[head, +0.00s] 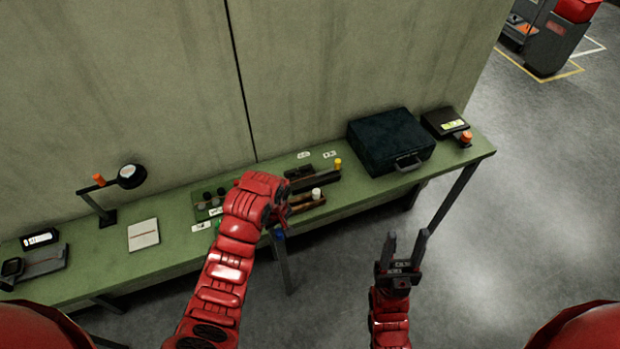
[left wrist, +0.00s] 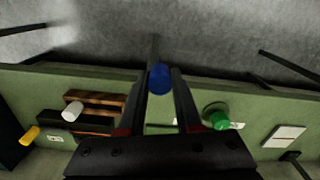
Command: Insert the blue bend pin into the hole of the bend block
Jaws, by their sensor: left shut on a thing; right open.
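The blue bend pin (head: 280,236) is between the fingers of my left gripper (head: 280,217), above the front edge of the green bench. In the left wrist view the blue pin (left wrist: 159,78) sits between the fingertips, its round blue end toward the camera. To its right in the head view are a brown block with a white pin (head: 316,194) and a dark block (head: 318,183) near a yellow pin (head: 338,163). I cannot tell which is the bend block, and no empty hole shows clearly. My right gripper (head: 405,246) is open and empty over the floor.
A green pin (left wrist: 219,119) stands near the left gripper. The bench (head: 180,249) also bears a dark case (head: 385,143), a lamp-like stand (head: 107,216), a white pad (head: 143,235) and several dark knobs (head: 208,197). A wall rises behind.

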